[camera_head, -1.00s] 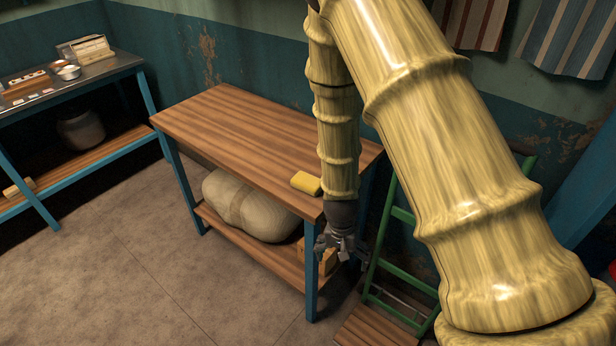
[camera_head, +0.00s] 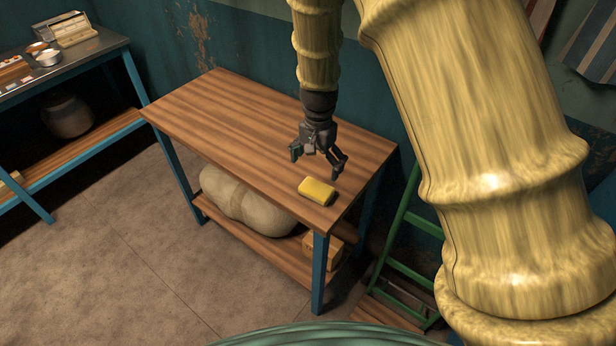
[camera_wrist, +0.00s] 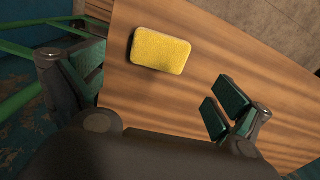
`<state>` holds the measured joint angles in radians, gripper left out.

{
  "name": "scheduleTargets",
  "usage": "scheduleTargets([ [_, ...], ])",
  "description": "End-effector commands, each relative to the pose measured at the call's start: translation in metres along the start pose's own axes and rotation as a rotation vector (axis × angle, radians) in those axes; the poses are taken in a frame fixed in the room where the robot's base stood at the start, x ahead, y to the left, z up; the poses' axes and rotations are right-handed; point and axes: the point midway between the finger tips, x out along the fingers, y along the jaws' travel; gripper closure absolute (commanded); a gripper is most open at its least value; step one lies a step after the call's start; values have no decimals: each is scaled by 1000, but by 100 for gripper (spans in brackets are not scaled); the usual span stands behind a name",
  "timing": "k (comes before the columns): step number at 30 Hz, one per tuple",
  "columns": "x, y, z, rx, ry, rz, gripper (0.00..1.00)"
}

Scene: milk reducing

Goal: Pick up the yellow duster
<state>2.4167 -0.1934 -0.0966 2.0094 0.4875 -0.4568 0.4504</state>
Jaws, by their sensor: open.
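The yellow duster (camera_head: 316,191) is a small block with rounded corners. It lies flat on the wooden table (camera_head: 235,115), near its front right corner. My gripper (camera_head: 317,170) is open and empty above the table, just behind the duster in the head view. In the wrist view the duster (camera_wrist: 160,50) lies beyond the fingertips, toward the top, between the lines of the two fingers. The gripper (camera_wrist: 150,90) shows its dark green pads spread wide on either side. The duster is fully visible and untouched.
A large pale sack (camera_head: 245,200) and a small box (camera_head: 322,247) sit on the table's lower shelf. A green metal frame (camera_head: 405,245) stands right of the table. A second bench (camera_head: 100,45) with small items stands at the left. The tabletop left of the duster is bare.

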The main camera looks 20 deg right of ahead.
Motion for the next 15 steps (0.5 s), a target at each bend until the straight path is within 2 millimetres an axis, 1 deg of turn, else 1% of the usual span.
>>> scheduleTargets([
  [2, 3, -2, 1, -1, -3, 1, 0],
  [5, 12, -6, 4, -9, -4, 2, 0],
  [10, 32, -12, 8, -20, -4, 2, 0],
  [15, 48, -13, 8, -21, -4, 1, 0],
])
